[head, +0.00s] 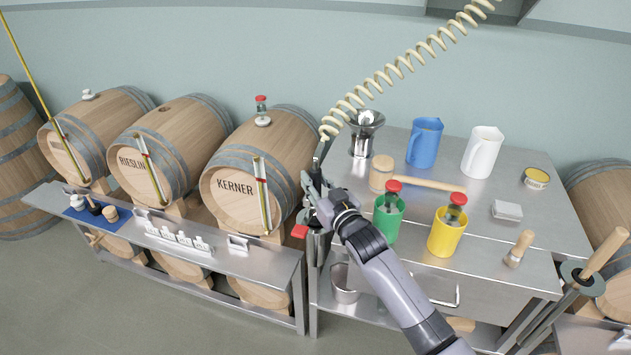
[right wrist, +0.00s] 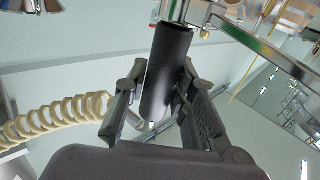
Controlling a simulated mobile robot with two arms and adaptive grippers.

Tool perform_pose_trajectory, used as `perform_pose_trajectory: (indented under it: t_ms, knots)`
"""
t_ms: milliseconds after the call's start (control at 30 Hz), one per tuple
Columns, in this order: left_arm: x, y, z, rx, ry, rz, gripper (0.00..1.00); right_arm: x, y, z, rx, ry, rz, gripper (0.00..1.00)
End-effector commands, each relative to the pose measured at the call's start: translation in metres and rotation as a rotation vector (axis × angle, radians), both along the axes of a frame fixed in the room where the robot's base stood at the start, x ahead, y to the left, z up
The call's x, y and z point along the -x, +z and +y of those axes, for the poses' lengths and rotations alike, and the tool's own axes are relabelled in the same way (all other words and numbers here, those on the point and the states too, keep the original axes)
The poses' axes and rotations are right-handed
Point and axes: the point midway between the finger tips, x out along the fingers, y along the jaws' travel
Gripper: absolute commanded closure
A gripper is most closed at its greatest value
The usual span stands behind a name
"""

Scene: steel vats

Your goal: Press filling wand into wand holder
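The filling wand has a black grip (right wrist: 167,72), with a cream coiled hose (head: 381,78) running up from its top end. My right gripper (head: 314,192) is at the left edge of the steel table; in the right wrist view its fingers (right wrist: 163,88) lie against both sides of the black grip. The wand stands roughly upright. Metal fittings at the table's left edge (head: 317,243), by a red part (head: 300,231), look like the wand holder; my gripper partly hides them. I cannot tell how deep the wand sits there. My left gripper is not in view.
The steel table (head: 468,203) bears a blue jug (head: 424,143), a white jug (head: 482,152), a wooden mallet (head: 382,173), a green cup (head: 388,220) and a yellow cup (head: 446,234). Left are barrels, one marked KERNER (head: 240,200), behind a low bench (head: 190,250).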

Motion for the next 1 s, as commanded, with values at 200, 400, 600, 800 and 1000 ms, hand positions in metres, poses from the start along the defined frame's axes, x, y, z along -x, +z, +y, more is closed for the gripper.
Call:
perform_pose_trajectory:
  t_ms: [200,400,600,800,1000]
  knots:
    - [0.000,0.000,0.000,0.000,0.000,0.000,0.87,0.000,0.000,0.000,0.000,0.000,0.001,0.59]
    - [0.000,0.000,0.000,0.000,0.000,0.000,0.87,0.000,0.000,0.000,0.000,0.000,0.001,0.55]
    - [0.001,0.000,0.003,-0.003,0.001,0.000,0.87,0.001,-0.003,-0.001,0.003,-0.001,0.005,0.55]
    - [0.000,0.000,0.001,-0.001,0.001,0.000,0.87,0.018,-0.003,-0.009,0.002,-0.001,0.004,0.55]
    - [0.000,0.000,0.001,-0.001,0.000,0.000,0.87,0.051,-0.002,-0.026,0.001,-0.001,0.003,0.55]
